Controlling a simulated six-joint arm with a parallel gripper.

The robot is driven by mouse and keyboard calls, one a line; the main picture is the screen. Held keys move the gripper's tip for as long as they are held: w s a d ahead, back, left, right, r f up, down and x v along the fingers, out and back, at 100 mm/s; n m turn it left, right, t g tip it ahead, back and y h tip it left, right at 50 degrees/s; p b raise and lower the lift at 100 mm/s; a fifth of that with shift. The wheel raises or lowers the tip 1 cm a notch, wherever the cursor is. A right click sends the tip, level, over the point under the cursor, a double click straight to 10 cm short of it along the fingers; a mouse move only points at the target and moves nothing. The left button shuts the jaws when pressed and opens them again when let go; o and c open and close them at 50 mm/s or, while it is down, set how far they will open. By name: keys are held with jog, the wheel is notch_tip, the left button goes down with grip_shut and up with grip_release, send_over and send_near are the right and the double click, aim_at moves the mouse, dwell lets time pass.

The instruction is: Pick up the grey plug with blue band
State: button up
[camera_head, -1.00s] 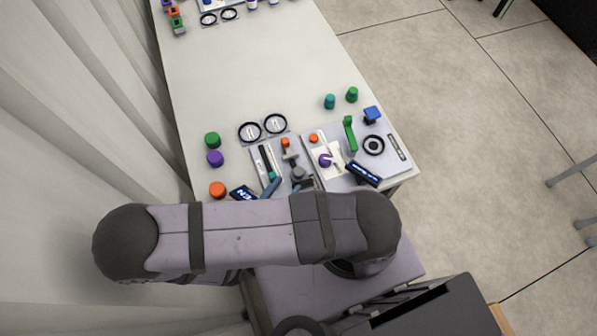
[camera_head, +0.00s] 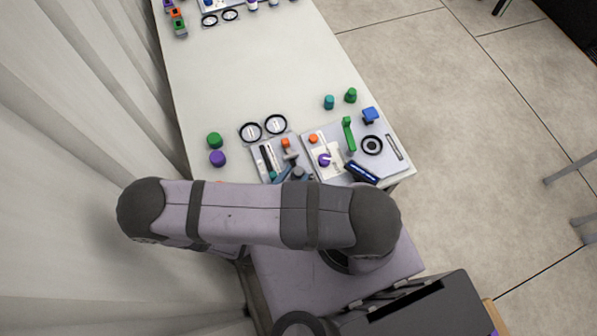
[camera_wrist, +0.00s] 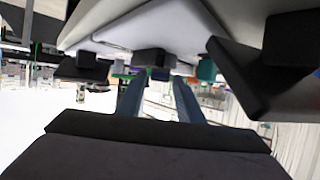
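A grey knob-like piece (camera_head: 298,173) stands at the front of the left panel in the head view. It may be the grey plug, but I cannot make out a blue band on it. My gripper (camera_head: 284,173) is at this piece, mostly hidden by my arm. In the wrist view my gripper (camera_wrist: 160,88) shows two blue-grey fingers standing apart. A dark block-shaped piece (camera_wrist: 155,60) shows beyond and between the fingertips. I see no clear contact with it. A teal piece (camera_wrist: 207,70) is right of the fingers.
The left panel (camera_head: 258,158) carries a black slot and an orange knob (camera_head: 285,143). The right panel (camera_head: 395,165) holds a green handle (camera_head: 348,134), a black ring and a purple knob (camera_head: 324,160). Green (camera_head: 214,140) and purple (camera_head: 217,158) caps stand left. The table's far middle (camera_head: 240,75) is clear.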

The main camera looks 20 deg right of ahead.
grip_shut()
notch_tip(320, 180, up, 10)
jog(key=p, duration=0.8)
